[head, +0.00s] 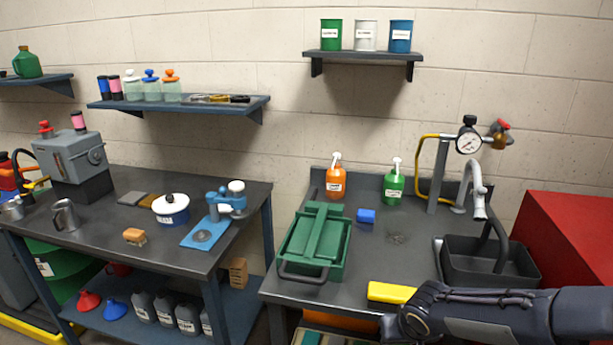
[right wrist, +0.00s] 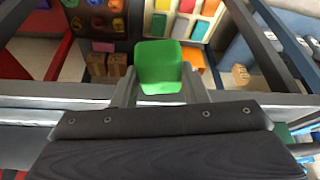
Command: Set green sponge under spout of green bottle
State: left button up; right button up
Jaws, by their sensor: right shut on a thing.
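The green bottle (head: 394,188), with a white pump spout and a label, stands upright at the back of the right bench. My right gripper (head: 402,306) comes in from the lower right, at the bench's front edge and well in front of the bottle. It is shut on a block, taken as the green sponge, which looks bright green in the right wrist view (right wrist: 160,64). In the head view a yellow face (head: 391,291) shows at the gripper's tip, apparently the same block's other side. My left gripper is not in view.
An orange pump bottle (head: 335,182) stands further left. A green toolbox (head: 316,240) fills the bench's left side; a dark sink (head: 490,268) and tap are right. The middle is mostly clear.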

notch_tip(320, 180, down, 8)
jog(key=s, duration=0.2)
jog(key=shift+d, duration=0.1)
dwell(0.5)
